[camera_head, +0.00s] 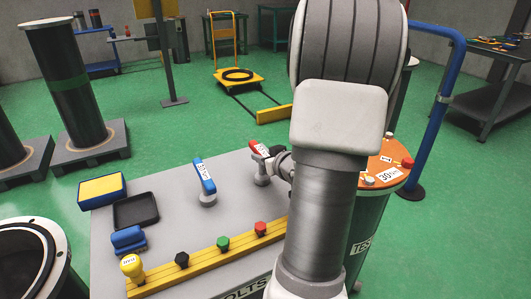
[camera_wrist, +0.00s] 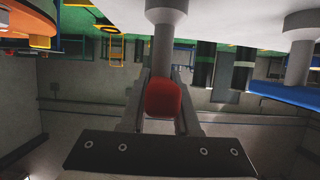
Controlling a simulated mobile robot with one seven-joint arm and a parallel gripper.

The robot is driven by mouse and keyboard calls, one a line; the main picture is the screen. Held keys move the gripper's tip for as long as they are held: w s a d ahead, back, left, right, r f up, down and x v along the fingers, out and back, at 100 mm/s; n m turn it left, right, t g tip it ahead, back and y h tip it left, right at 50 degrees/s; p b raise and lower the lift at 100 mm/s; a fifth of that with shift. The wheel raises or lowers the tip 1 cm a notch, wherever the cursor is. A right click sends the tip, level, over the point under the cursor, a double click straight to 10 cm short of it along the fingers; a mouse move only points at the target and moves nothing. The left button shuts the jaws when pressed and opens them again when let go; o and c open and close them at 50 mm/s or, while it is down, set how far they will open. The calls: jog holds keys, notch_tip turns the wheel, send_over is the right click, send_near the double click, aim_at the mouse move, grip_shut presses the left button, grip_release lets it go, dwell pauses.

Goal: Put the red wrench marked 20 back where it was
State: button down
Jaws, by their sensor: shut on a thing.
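The red wrench (camera_head: 259,148), with a white label too small to read, is at the top of a short grey post (camera_head: 262,179) on the grey table. My gripper (camera_head: 280,164) reaches it from the right, partly hidden by my arm. In the wrist view the red wrench (camera_wrist: 163,99) shows end-on between the two fingers of my gripper (camera_wrist: 166,82), which is shut on it. The post (camera_wrist: 166,38) meets it there in the inverted picture. I cannot tell whether the wrench rests fully on the post.
A blue wrench (camera_head: 204,175) stands on a similar post to the left. A yellow rack (camera_head: 205,257) with several coloured bolts runs along the front. A black tray (camera_head: 136,210) and a blue-yellow box (camera_head: 102,190) lie left. An orange-topped cylinder (camera_head: 385,175) stands right.

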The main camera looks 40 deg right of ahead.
jog(key=shift+f, duration=0.25)
jog(key=c, duration=0.6)
grip_release()
jog(key=shift+c, duration=0.2)
jog(key=shift+b, duration=0.35)
jog(key=shift+s+r, duration=0.1)
jog(key=shift+r, duration=0.05)
